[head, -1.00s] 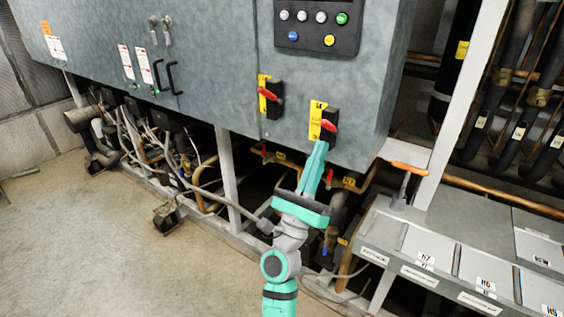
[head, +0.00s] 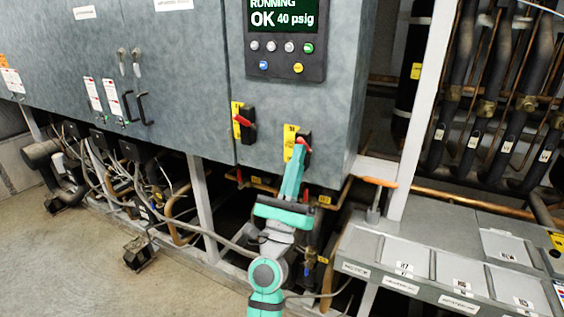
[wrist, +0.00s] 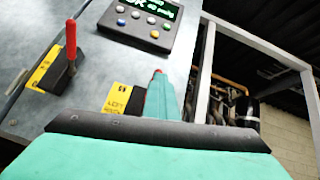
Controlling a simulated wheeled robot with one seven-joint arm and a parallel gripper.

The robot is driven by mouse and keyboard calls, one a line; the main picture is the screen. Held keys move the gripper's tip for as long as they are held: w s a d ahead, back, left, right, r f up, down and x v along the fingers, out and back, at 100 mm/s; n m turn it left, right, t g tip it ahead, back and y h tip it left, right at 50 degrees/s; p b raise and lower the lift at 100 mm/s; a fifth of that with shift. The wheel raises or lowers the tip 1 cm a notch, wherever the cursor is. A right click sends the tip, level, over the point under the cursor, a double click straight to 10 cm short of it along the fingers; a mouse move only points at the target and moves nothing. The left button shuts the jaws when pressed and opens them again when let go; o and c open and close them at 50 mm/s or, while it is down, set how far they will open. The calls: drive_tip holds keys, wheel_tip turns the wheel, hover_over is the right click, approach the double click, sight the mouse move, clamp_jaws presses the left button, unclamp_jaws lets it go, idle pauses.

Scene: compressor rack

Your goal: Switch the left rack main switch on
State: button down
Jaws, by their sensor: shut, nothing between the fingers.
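Two rotary switches with red handles, black bodies and yellow labels sit low on the grey cabinet. Contact cannot be told.
A control panel (head: 286,68) above reads "RUNNING OK 40 psig". A white post (head: 424,110) and a labelled grey tray unit (head: 350,240) with an orange-handled tool (head: 378,184) stand to the right. Pipes and cables run below the cabinet. The floor at left is mostly clear.

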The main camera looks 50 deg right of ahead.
drive_tip(key=shift+s+a+r, duration=0.1)
drive_tip(key=shift+a+r, duration=0.1)
drive_tip(key=shift+r, duration=0.55)
drive_tip(key=shift+a+f, duration=0.25)
drive_tip(key=shift+f, duration=0.2)
drive_tip(key=s+a+r, duration=0.1)
drive_tip(key=s+a, duration=0.3)
drive_tip(key=a, duration=0.5)
drive_tip(key=shift+a, duration=0.35)
